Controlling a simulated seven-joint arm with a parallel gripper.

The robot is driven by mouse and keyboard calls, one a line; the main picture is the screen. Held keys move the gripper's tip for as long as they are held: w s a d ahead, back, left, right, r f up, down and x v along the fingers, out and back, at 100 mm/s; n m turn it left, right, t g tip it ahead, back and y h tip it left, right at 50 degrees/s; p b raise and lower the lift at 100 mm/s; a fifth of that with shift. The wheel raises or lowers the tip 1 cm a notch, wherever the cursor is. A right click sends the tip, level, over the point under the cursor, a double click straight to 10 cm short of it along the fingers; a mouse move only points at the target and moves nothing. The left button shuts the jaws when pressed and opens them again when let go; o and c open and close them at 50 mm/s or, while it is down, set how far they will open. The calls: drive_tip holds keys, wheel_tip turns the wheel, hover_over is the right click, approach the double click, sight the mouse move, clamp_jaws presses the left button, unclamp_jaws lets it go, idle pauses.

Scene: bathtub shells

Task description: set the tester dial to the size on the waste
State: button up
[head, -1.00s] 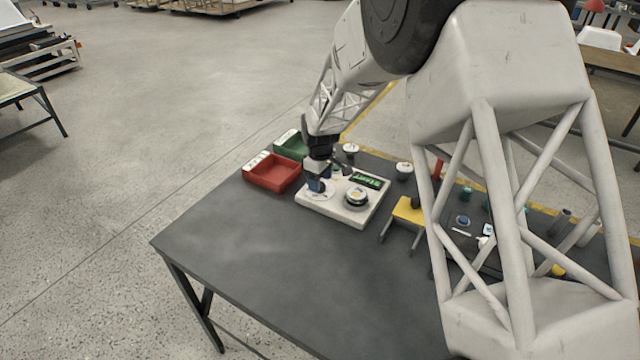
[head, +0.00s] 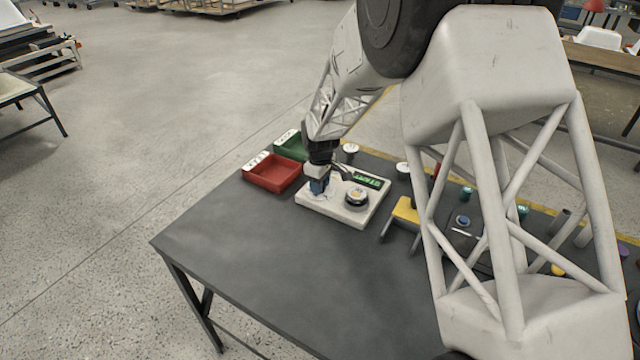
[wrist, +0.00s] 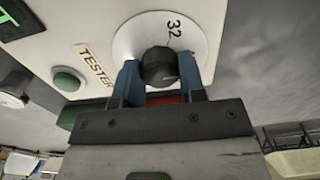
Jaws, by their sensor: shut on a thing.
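The tester (head: 335,212) is a cream box on the dark table. My gripper (head: 318,187) is over its left part. In the wrist view its blue fingers (wrist: 160,78) are shut on the dark dial knob (wrist: 160,65), one on each side. The white dial plate (wrist: 135,38) around the knob shows "32"; its other marks are hidden or out of view. A waste (head: 356,195), round with a pale top and dark ring, sits on the tester's right part. Its marking is too small to read. A green display (head: 367,181) lies behind it.
A red tray (head: 271,173) and a green tray (head: 291,145) stand behind and left of the tester. Other round wastes (head: 351,149) stand behind it. A yellow-topped stand (head: 405,210) is at right. A green button (wrist: 68,79) is beside the dial. The table's front left is clear.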

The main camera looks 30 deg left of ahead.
drive_tip(key=shift+m, duration=0.4)
drive_tip(key=m, duration=1.1)
idle(0.4)
drive_tip(key=o, duration=0.9)
drive_tip(key=shift+r, duration=3.9)
